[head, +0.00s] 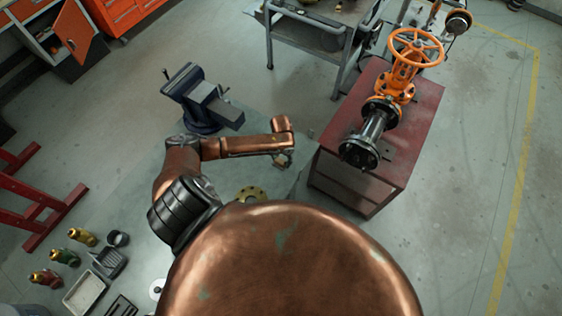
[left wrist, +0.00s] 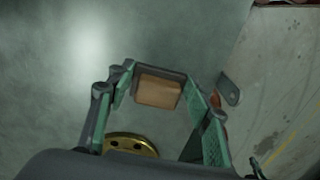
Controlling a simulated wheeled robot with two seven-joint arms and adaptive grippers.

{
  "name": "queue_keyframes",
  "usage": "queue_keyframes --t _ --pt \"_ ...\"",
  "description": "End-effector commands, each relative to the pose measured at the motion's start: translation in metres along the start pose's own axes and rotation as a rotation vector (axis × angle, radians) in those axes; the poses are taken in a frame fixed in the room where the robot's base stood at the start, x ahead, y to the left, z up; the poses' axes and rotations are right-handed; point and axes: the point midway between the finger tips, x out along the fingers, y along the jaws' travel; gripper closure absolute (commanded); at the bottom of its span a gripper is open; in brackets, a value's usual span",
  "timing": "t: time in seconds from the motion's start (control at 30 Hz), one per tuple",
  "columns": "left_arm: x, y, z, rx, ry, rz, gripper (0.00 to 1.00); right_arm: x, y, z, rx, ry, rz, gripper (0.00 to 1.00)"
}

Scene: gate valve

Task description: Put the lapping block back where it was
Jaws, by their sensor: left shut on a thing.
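The lapping block (head: 279,161) is a small tan-brown block held at the end of my left arm. My left gripper (head: 284,157) is shut on it, near the right side of the grey bench top (head: 130,200). In the left wrist view the block (left wrist: 158,91) sits between the green-padded fingers of the gripper (left wrist: 162,84). A gold flange with bolt holes (head: 250,194) lies on the bench below and left of the block; it also shows in the left wrist view (left wrist: 131,145). My right gripper is out of view.
A blue vise (head: 205,103) stands behind my left arm. Several valve bodies (head: 64,257), a black ring (head: 118,239) and trays (head: 85,293) lie at the bench's left front. An orange gate valve (head: 398,85) is mounted on a red stand (head: 420,110) at the right.

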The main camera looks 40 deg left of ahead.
Motion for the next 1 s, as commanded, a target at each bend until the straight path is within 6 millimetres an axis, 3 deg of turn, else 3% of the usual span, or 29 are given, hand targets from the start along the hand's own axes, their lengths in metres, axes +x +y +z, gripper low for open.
queue_keyframes --t 0.3,0.7,0.73,1.0 --pt "0.033 0.002 0.004 -0.001 0.000 0.000 0.84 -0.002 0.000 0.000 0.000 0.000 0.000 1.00" --pt "0.039 0.003 0.004 0.000 -0.001 0.001 0.84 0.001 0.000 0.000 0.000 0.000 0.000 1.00" --pt "0.040 0.003 0.004 -0.001 0.001 0.001 0.53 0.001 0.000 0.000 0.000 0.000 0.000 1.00" --pt "0.039 0.003 0.004 -0.001 0.001 0.001 0.36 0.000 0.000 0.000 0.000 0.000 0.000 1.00"
